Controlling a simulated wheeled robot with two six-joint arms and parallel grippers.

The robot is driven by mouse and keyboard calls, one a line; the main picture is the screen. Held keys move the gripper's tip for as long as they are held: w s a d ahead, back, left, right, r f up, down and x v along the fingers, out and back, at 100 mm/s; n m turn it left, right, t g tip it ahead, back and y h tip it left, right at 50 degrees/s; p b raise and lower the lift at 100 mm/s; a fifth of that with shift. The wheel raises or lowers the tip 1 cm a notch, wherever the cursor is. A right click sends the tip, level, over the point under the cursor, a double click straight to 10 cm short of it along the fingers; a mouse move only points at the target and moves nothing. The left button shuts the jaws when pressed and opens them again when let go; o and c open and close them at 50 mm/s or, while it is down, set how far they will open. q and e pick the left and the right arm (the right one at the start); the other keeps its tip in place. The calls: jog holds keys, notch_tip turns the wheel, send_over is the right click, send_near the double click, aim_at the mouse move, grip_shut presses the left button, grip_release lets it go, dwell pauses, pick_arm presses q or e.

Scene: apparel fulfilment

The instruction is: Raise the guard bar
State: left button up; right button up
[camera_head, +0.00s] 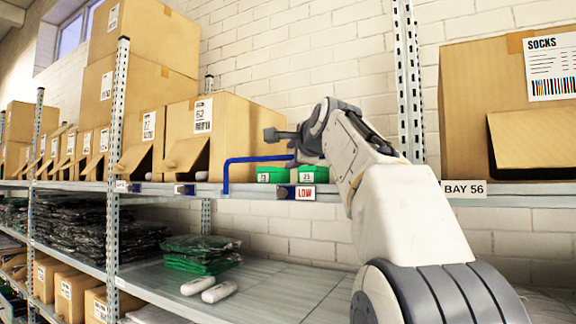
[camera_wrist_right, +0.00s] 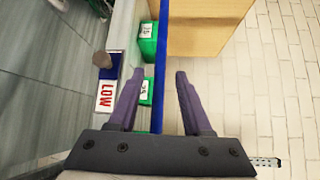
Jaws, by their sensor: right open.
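The blue guard bar (camera_head: 255,159) stands raised above the upper shelf's front edge, with an upright post at its left end. It runs level in front of two green boxes. My right gripper (camera_head: 297,153) is at the bar's right part, which it partly hides. In the right wrist view, the guard bar (camera_wrist_right: 162,45) passes between the two open fingers of my right gripper (camera_wrist_right: 159,73). A gap shows on the right side; the left finger is also apart from it. My left gripper is not in view.
Small green boxes (camera_head: 272,174) sit on the shelf behind a red "LOW" label (camera_head: 305,193). Cardboard boxes (camera_head: 225,135) stand to the left, and a large SOCKS box (camera_head: 490,100) to the right. A metal upright (camera_head: 407,80) rises behind my right arm. The lower shelf (camera_head: 275,285) has free room.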

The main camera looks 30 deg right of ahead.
jog(key=b+v, duration=0.1)
jog(key=v, duration=0.5)
jog(key=shift+s+b, duration=0.15)
jog(key=shift+b, duration=0.25)
jog(key=shift+a, duration=0.1)
